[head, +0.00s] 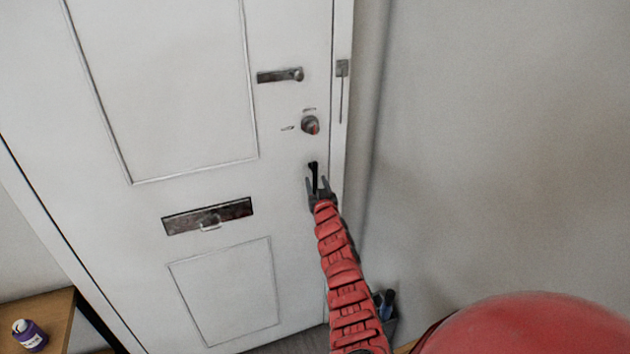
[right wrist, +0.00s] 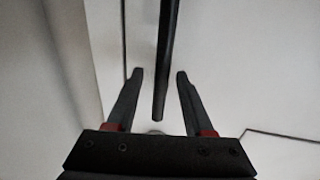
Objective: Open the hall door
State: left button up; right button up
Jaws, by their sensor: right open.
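The white hall door (head: 180,120) stands shut in its frame in the head view. Its dark handle (head: 314,172) is a thin vertical bar near the right edge, below a round lock. My right gripper (head: 319,186) is open at the handle. In the right wrist view the dark handle (right wrist: 165,70) hangs down between the two spread fingers of my right gripper (right wrist: 160,75), with a gap on each side. My left gripper is not in view.
A round lock (head: 311,125) and a latch (head: 280,75) sit above the handle. A letter slot (head: 207,216) is lower left. A wooden table (head: 50,310) with a purple bottle (head: 29,335) stands at lower left. A bare wall (head: 500,130) closes the right side.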

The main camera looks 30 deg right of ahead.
jog(key=shift+x, duration=0.85)
jog(key=shift+a, duration=0.1)
jog(key=shift+c, duration=0.2)
grip_shut()
dwell(0.8)
